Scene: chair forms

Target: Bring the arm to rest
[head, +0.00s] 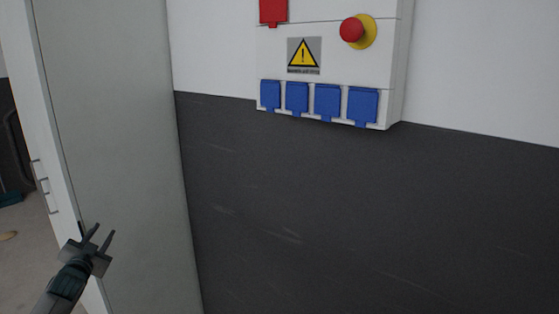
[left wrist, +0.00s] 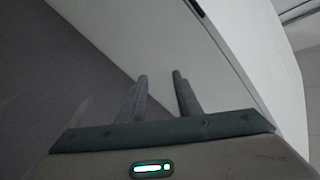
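My left gripper (head: 97,236) shows at the lower left of the head view, in front of the edge of a pale cabinet (head: 110,120). Its two fingers stand apart with nothing between them. In the left wrist view the same gripper (left wrist: 160,88) is open and empty, with a pale panel and a dark grey surface beyond the fingertips. My right gripper is in neither view.
A white electrical box (head: 335,70) with several blue socket covers (head: 297,98) and a red button (head: 353,29) hangs on the wall. The dark lower wall (head: 350,220) is bare. Cabinet handles (head: 44,187) show at the left, beside open floor (head: 22,255).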

